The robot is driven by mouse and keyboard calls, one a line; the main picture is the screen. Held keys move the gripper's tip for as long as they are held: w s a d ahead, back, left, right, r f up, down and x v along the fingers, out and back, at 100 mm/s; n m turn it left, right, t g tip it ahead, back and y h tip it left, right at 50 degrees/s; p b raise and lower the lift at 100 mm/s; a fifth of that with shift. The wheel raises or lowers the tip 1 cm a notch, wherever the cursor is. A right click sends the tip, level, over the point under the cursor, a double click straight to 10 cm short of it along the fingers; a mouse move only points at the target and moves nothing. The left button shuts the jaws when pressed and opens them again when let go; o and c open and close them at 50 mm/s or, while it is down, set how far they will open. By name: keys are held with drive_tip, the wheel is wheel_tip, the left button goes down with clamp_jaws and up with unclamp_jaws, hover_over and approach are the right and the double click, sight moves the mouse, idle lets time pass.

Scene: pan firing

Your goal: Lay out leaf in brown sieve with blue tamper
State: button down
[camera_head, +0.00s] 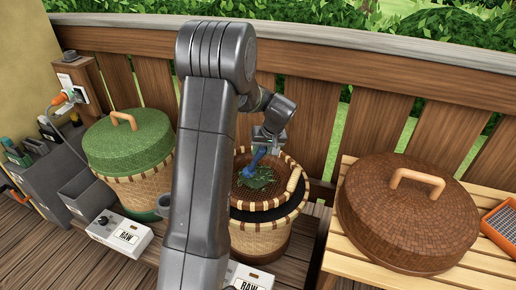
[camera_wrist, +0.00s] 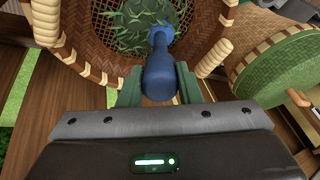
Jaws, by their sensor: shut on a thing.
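The brown sieve (camera_head: 283,160) sits on a woven basket (camera_head: 258,236) in the middle of the head view, partly hidden behind my arm. Green leaf (camera_head: 262,181) lies in a loose heap on its floor. In the wrist view the sieve (camera_wrist: 80,62) fills the top and the leaf (camera_wrist: 135,32) spreads over its middle. My gripper (camera_wrist: 158,88) is shut on the blue tamper (camera_wrist: 159,72), whose head points into the sieve at the leaf. The tamper also shows in the head view (camera_head: 251,168). I cannot tell whether its head touches the leaf.
A basket with a green lid (camera_head: 128,145) stands to the left. A large brown lid (camera_head: 408,215) lies on a slatted table (camera_head: 350,262) to the right, beside an orange tray (camera_head: 500,226). A wooden fence (camera_head: 316,100) runs close behind.

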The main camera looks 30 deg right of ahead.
drive_tip(key=s+d+b, duration=0.2)
drive_tip(key=s+d, duration=0.3)
drive_tip(key=s, duration=0.3)
drive_tip(key=w+a, duration=0.4)
drive_tip(key=a, duration=0.4)
wheel_tip(320, 180, up, 9)
drive_tip(key=p, duration=0.5)
drive_tip(key=shift+s+d, duration=0.25)
drive_tip(key=shift+s, duration=0.05)
